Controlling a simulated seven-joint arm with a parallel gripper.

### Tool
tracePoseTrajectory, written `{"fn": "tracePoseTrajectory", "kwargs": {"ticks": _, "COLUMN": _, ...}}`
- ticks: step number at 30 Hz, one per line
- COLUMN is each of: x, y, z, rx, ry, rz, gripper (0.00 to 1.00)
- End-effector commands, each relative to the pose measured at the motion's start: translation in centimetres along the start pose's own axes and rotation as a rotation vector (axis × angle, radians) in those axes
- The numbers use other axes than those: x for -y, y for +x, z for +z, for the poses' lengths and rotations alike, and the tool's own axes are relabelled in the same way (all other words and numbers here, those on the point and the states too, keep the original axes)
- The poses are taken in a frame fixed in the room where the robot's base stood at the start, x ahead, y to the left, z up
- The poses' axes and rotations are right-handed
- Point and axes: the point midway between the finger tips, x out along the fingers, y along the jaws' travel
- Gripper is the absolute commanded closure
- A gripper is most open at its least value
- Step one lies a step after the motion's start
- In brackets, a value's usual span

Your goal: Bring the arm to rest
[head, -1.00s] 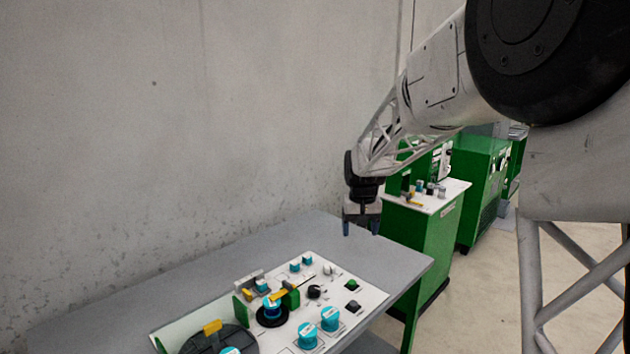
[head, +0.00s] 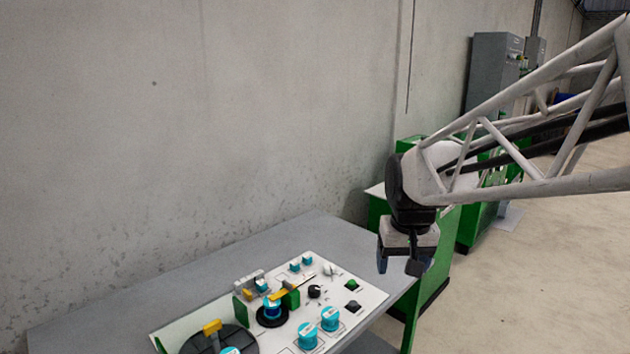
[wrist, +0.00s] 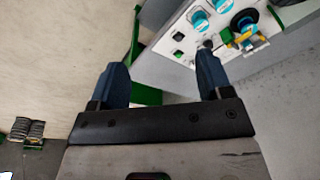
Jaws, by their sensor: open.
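My gripper (head: 398,264) hangs in the air at the right end of the grey table (head: 335,240), fingers down and apart. In the wrist view its two blue fingers (wrist: 160,85) are spread with nothing between them. The white control panel (head: 345,290) with cyan knobs (head: 308,334), a yellow handle (head: 290,291) and green blocks lies on the table, left of and below my gripper in the head view. My gripper is clear of the panel. The panel also shows at the top right of the wrist view (wrist: 178,50). No blue cable can be made out.
A concrete wall (head: 200,130) stands behind the table. Green cabinets (head: 440,275) stand on the floor behind and right of my gripper. A grey cabinet (head: 490,70) stands farther back. Open floor (head: 530,290) lies at the right.

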Motion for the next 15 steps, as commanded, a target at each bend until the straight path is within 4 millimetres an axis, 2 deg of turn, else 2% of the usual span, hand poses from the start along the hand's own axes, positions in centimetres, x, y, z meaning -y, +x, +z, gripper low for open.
{"fn": "tracePoseTrajectory", "kwargs": {"ticks": 3, "x": -0.3, "y": -0.6, "z": 3.2, "rx": -0.012, "ry": 0.005, "rz": 0.001, "gripper": 0.28}}
{"fn": "tracePoseTrajectory", "kwargs": {"ticks": 15, "x": -1.1, "y": -0.8, "z": 13.3, "rx": -0.043, "ry": 0.02, "rz": 0.005, "gripper": 0.28}}
